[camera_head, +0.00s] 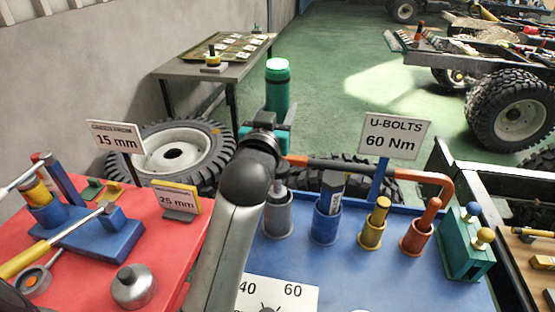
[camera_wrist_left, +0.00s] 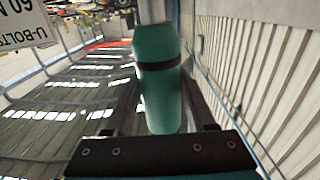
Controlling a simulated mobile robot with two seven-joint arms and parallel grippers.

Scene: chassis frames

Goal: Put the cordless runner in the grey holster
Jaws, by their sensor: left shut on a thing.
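My left gripper (camera_head: 270,140) is shut on a green cylindrical tool with a dark band (camera_head: 278,88), which I take for the cordless runner. It is held upright over the blue bench top. In the left wrist view the tool (camera_wrist_left: 160,85) sits between the two fingers, with a grey nose at its lower end. The grey holster (camera_head: 278,220) stands on the blue top below the gripper, partly hidden by my left arm. A grey piece shows at its mouth; I cannot tell whether the nose is inside it or behind. My right gripper is not in view.
A blue holster (camera_head: 325,225) with a dark tool, a yellow holster (camera_head: 370,236) and an orange holster (camera_head: 415,241) stand to the right. A red bench (camera_head: 175,255) lies left.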

